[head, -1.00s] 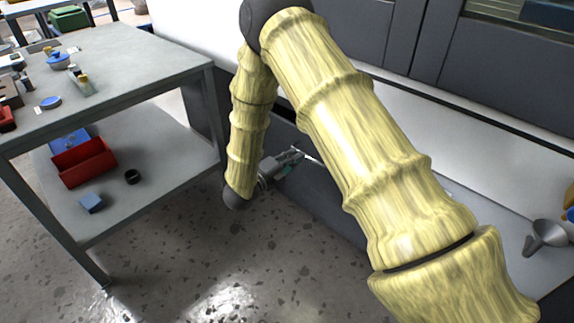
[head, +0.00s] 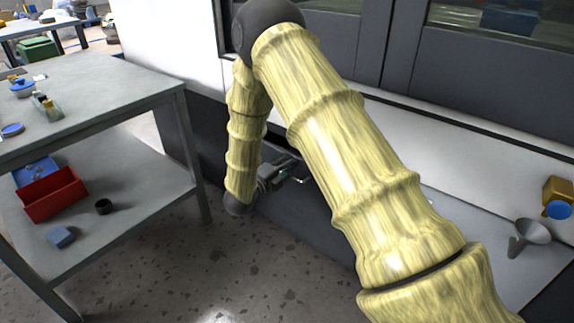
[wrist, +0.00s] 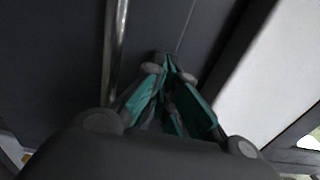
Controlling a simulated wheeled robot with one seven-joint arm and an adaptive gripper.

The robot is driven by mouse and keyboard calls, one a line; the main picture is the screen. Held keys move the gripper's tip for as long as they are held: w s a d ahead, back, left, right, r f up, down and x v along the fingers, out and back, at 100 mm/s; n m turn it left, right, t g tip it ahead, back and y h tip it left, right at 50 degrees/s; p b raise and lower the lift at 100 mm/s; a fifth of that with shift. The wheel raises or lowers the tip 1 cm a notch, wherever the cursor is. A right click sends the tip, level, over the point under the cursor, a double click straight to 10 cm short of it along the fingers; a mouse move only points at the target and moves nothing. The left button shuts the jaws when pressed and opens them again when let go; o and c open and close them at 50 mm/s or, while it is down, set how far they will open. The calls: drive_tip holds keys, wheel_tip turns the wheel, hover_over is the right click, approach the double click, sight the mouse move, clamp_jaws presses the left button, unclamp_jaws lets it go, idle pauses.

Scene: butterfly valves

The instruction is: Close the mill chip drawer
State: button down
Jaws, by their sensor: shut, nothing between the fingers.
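The mill's lower front is a dark grey panel (head: 318,212), and the chip drawer seems to be part of it. My arm hides much of it in the head view, and I cannot tell how far the drawer stands out. My gripper (head: 294,170) is low in front of this panel, beside a short, bright bar that looks like a handle. In the wrist view, my gripper (wrist: 165,62) is shut and empty, its teal-padded fingers together, pointing at the dark panel (wrist: 60,60). A shiny metal bar (wrist: 116,50) runs to the left of the fingertips, apart from them in the picture.
A funnel (head: 530,233) lies on the pale ledge at the right. Speckled floor between bench and mill is clear.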

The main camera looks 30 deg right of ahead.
drive_tip(key=p+x, duration=0.1)
drive_tip(key=x, duration=0.4)
drive_tip(key=shift+d+r, duration=0.1)
drive_tip(key=shift+p, duration=0.3)
drive_tip(key=p+v, duration=0.3)
drive_tip(key=v, duration=1.1)
drive_tip(key=shift+a+p, duration=0.25)
drive_tip(key=shift+p, duration=0.1)
